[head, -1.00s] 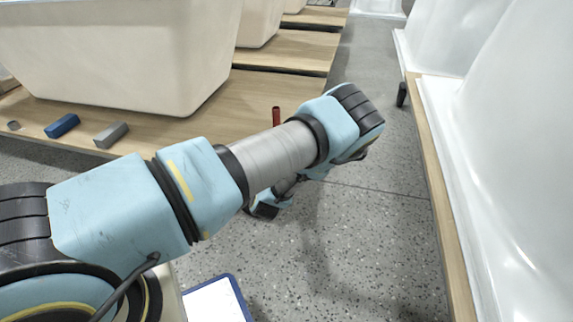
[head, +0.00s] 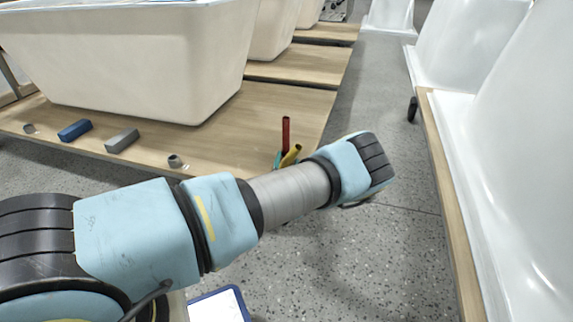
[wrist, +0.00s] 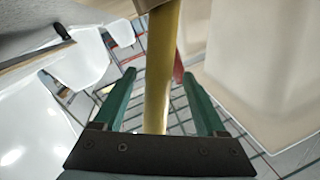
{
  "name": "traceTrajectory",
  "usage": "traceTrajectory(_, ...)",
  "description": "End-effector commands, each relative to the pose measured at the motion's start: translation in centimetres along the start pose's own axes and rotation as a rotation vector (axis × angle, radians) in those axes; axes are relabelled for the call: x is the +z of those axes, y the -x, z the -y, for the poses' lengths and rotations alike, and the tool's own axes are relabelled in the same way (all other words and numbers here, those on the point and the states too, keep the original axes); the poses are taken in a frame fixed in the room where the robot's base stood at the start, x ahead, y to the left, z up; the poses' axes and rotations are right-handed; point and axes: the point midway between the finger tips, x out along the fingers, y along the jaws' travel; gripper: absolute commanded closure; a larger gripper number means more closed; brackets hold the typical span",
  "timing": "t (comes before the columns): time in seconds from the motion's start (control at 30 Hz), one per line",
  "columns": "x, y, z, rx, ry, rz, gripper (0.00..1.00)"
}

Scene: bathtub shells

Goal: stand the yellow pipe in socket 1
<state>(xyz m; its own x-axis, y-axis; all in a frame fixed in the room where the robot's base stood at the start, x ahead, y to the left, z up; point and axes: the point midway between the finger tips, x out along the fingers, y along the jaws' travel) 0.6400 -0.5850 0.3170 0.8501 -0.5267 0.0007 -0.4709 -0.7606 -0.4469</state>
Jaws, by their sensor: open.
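The yellow pipe (wrist: 160,70) runs between the two green fingers of my gripper (wrist: 159,76) in the wrist view. The fingers are open, with a gap on each side of the pipe. In the head view the top of the yellow pipe (head: 291,155) leans to the right beside the upright red pipe (head: 286,134). A bit of teal shows next to it, and my arm hides the rest of my gripper and the pipes' lower ends. Small grey rings (head: 175,161) sit on the wooden platform; I cannot tell which is socket 1.
A blue block (head: 75,130) and a grey block (head: 122,140) lie on the wooden platform (head: 225,135) before a cream tub (head: 130,60). White shells (head: 510,150) line the right side. Speckled floor (head: 370,260) lies clear between.

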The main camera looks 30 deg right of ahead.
Motion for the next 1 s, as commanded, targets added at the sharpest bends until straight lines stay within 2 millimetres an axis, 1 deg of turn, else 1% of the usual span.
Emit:
traceTrajectory(0.1,0.4,-1.9,-0.3,0.0,0.0,-0.002,0.26)
traceTrajectory(0.27,0.2,-3.8,-0.3,0.0,0.0,-0.002,0.26)
traceTrajectory(0.37,0.2,-4.2,-0.3,0.0,0.0,0.001,0.26)
traceTrajectory(0.57,0.1,-4.3,-0.2,0.0,0.0,0.001,0.26)
traceTrajectory(1.0,0.1,-4.2,-0.2,0.0,0.0,0.001,0.76)
